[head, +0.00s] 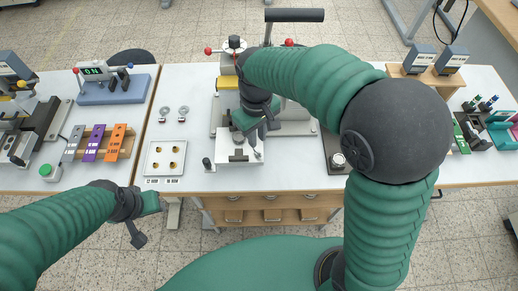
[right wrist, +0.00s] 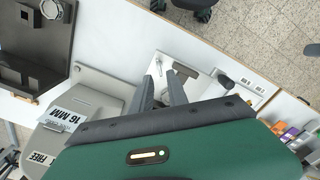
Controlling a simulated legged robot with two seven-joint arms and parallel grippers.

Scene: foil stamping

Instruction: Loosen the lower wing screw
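The stamping press (head: 228,80) stands at the middle of the table, partly hidden by my right arm. A dark T-shaped piece, possibly the lower wing screw, lies over the white plate (head: 225,178) at its front; it shows better in the right wrist view (right wrist: 185,70). My right gripper (head: 266,134) hangs above this front part. In the right wrist view its two fingers (right wrist: 160,82) are apart, with the T-shaped piece just beyond and to the right; contact cannot be told. My left gripper (head: 142,222) is off the table's front edge, its fingers unclear.
A white tray with brass pieces (head: 164,158) and two small round parts (head: 174,114) lie left of the press. A dark upright knob (head: 208,163) stands near the front edge. Grey blocks (head: 450,59) stand on a wooden shelf at right. Coloured pieces (head: 95,142) lie on the left table.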

